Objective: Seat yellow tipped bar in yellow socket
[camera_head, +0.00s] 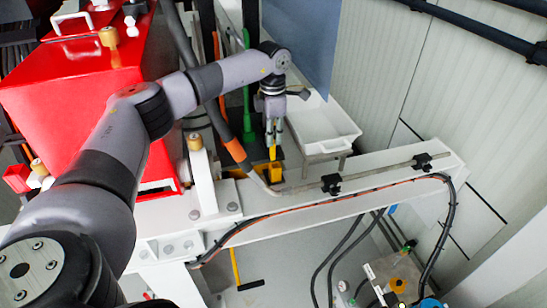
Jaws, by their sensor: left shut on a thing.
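My left gripper (273,131) points down beside the white beam, its fingers close together on a slim piece that they mostly hide. I take this to be the yellow tipped bar; its yellow part (272,153) shows just below the fingertips. A darker yellow patch sits right under it at the beam's back edge, perhaps the yellow socket. I cannot tell whether the bar touches it or is seated. My right gripper is not in view.
A green bar (247,88) stands just left of my gripper. A grey hose with an orange band (236,150) slants close by. The red pump housing (75,85) fills the left. A white tray (318,128) lies right; the white beam (385,163) carries black clamps and a cable.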

